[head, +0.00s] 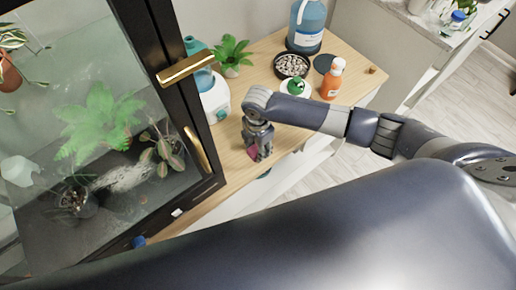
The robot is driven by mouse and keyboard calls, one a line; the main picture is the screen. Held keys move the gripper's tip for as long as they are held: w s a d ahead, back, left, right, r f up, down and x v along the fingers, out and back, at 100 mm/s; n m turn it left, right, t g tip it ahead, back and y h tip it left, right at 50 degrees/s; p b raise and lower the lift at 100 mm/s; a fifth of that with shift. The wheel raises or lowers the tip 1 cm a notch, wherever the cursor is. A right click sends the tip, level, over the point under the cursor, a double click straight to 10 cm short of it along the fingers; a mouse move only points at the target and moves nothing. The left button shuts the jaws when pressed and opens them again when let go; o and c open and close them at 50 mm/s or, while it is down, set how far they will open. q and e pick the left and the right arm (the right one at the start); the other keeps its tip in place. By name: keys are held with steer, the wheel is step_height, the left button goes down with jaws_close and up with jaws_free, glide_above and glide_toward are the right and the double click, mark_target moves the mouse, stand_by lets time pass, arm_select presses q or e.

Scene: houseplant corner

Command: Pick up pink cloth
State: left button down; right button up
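The pink cloth (252,153) is a small patch low on the wooden cabinet top, near its front edge. My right gripper (258,156) points down over it from the arm that comes in from the right. The gripper covers most of the cloth, and its fingers are at or beside it. I cannot tell whether the fingers are closed on the cloth or apart. My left gripper is not in view.
A dark-framed glass cabinet with plants (100,125) stands at the left. On the wooden top (226,150) are a white-and-teal device (215,102), a potted plant (233,52), a bowl of pebbles (291,65), an orange bottle (332,80) and a large blue bottle (306,28).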

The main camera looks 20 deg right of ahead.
steer(key=shift+r, duration=0.1)
step_height(320, 180, up, 8)
steer(key=shift+r+b, duration=0.2)
steer(key=shift+b, duration=0.4)
steer(key=shift+r, duration=0.75)
steer(key=shift+c, duration=0.4)
